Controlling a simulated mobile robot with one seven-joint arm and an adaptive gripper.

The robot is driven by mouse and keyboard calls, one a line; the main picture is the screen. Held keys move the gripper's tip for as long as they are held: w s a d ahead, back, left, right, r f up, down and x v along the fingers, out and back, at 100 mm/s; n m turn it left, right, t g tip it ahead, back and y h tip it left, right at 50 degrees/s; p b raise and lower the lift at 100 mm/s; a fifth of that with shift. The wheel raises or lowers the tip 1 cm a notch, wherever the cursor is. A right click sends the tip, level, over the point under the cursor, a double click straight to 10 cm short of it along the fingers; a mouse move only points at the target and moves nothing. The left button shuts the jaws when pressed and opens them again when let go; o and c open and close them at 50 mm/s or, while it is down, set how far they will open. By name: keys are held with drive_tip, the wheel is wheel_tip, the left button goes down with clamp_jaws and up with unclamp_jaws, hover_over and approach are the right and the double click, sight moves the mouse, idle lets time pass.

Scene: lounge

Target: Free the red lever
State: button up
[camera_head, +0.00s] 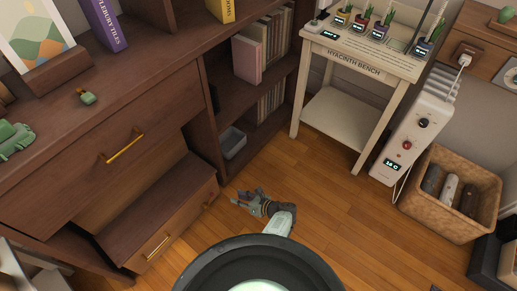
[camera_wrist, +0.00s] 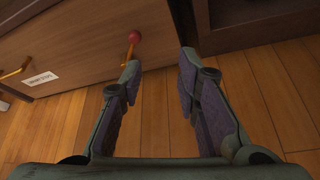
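The red lever (camera_wrist: 134,37) shows in the wrist view as a round red knob on a short brass stem, at the right part of a dark wooden drawer front (camera_wrist: 85,50). In the head view my gripper (camera_head: 246,198) is low over the floor, right of the jutting lower drawer (camera_head: 165,222).
A brass handle (camera_wrist: 14,70) and a white label (camera_wrist: 40,79) are on the drawer front. The cabinet's upper drawer has a brass handle (camera_head: 125,145). A plant bench (camera_head: 352,60), white heater (camera_head: 412,130) and wicker basket (camera_head: 440,215) stand right. Wooden floor (camera_head: 325,205) between is clear.

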drive_tip(key=w+d+r+n+h, duration=0.2)
drive_tip(key=w+d+r+n, duration=0.2)
drive_tip(key=w+r+n, duration=0.2)
drive_tip(key=w+d+r+n+h, duration=0.2)
drive_tip(key=w+d+r+n, duration=0.2)
drive_tip(key=w+r+n, duration=0.2)
drive_tip(key=shift+w+r+t+h, duration=0.4)
drive_tip(key=shift+w+r, duration=0.6)
drive_tip(key=shift+r, duration=0.9)
